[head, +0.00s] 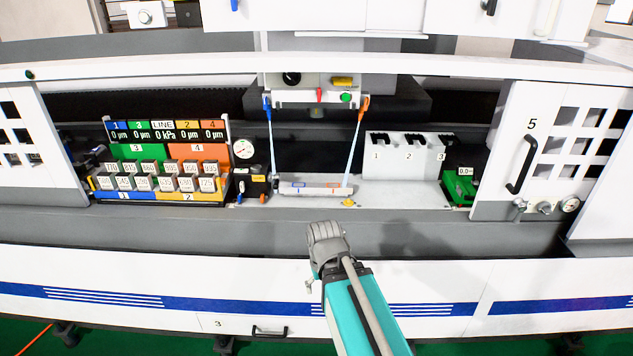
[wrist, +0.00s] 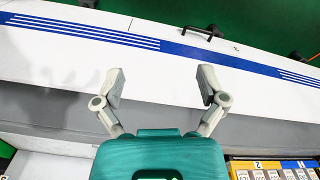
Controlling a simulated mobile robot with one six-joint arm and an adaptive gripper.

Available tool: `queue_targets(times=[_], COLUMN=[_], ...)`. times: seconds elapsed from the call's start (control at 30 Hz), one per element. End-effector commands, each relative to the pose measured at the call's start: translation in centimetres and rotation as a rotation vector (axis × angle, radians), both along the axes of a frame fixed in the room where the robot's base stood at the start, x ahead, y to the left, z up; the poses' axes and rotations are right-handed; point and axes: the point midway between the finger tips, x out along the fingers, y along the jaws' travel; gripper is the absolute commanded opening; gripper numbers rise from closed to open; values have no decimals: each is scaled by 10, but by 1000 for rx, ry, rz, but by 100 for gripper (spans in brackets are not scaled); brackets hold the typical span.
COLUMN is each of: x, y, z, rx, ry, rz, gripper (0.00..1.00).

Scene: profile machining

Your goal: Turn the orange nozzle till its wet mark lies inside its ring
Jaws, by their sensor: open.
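The orange nozzle (head: 364,103) hangs at the right end of the spindle block in the head view. A pale jet runs from it down to the white plate (head: 325,190). The plate bears a blue outlined ring at left and an orange outlined ring (head: 333,190) right of its middle. The orange jet meets the plate near its right end, seemingly right of the orange ring; the wet mark is too small to make out. My gripper (head: 325,228) is in front of the machine, below the plate and apart from it. In the wrist view my gripper (wrist: 160,84) has its fingers spread and empty.
A blue nozzle (head: 267,102) and a red lever (head: 319,95) sit on the same block. A rack of labelled blocks (head: 160,175) stands left, a white numbered holder (head: 405,158) right. A door with a black handle (head: 521,163) is farther right. The grey front ledge is clear.

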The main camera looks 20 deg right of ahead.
Motion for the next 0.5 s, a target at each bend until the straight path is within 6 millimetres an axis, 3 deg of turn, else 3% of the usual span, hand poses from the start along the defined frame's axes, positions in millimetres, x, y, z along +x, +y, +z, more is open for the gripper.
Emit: queue_targets(times=[0.03,0.17,0.37,0.5], x=[1,9,43,80], y=[-1,-7,-36,-69], z=[1,5,23,47], rx=[-2,-22,-127,-269], ry=[-3,-30,-144,-251], rz=[3,30,165,331], gripper=[74,53,53,53])
